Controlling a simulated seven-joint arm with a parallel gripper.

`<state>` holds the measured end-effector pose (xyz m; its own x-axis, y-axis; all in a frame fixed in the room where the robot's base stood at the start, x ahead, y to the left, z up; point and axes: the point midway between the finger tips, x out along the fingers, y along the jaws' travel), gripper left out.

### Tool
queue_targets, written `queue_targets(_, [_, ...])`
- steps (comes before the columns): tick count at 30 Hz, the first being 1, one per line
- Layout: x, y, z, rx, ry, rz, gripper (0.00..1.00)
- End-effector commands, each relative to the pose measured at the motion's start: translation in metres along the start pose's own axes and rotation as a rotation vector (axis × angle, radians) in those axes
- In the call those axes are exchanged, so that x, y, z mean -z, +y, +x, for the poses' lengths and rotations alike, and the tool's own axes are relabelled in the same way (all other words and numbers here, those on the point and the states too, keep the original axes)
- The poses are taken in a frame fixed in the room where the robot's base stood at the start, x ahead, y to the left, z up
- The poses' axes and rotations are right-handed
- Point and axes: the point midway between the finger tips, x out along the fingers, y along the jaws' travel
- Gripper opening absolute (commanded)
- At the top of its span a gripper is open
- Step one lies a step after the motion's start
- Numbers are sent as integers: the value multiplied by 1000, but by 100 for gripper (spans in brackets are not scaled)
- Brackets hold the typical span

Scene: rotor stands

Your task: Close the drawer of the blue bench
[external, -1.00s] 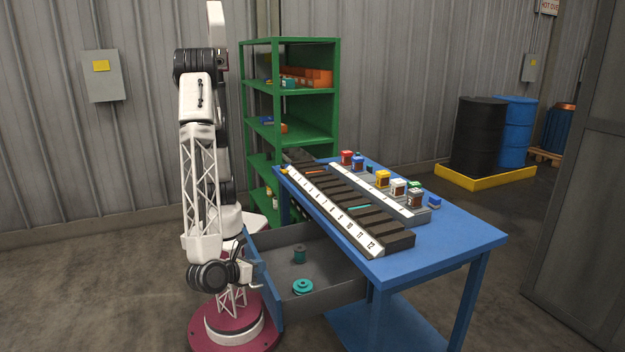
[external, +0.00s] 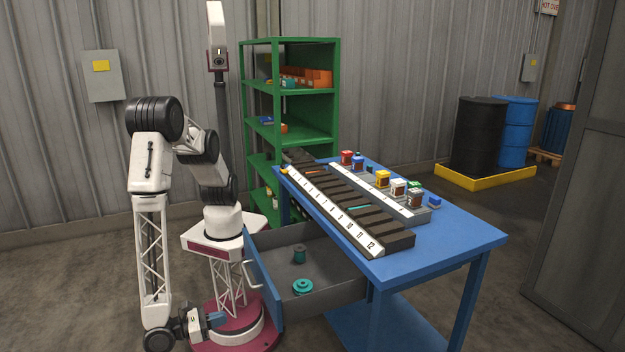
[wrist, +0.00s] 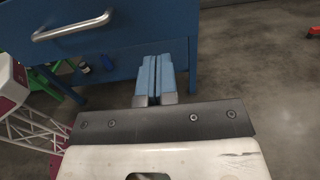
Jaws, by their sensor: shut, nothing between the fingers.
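The blue bench (external: 465,235) stands right of my arm, and its drawer (external: 335,283) is pulled out on the left side. The drawer front (external: 266,285) is blue with a pale bar handle (external: 252,276). Two teal parts, a spool (external: 299,254) and a flanged disc (external: 303,287), sit in the drawer. My gripper (external: 217,319) is low, left of the drawer front and apart from it. In the wrist view, my gripper's blue fingers (wrist: 153,80) are together and empty. The handle (wrist: 72,27) shows there at the upper left, clear of the fingers.
On the bench top are a numbered dark rack (external: 330,210) and a grey tray (external: 385,197) with several small coloured items. A green shelf (external: 334,110) stands behind. Drums (external: 475,137) stand at the back right.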

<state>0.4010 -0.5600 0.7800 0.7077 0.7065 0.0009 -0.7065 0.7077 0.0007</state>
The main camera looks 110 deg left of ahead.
Motion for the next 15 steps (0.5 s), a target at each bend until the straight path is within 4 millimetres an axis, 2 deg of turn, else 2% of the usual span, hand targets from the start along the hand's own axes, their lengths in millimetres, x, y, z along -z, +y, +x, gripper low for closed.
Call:
queue_targets(10, [0, 0, 2, -1, 1, -1, 0])
queue_targets(15, [0, 0, 11, -1, 0, -1, 0])
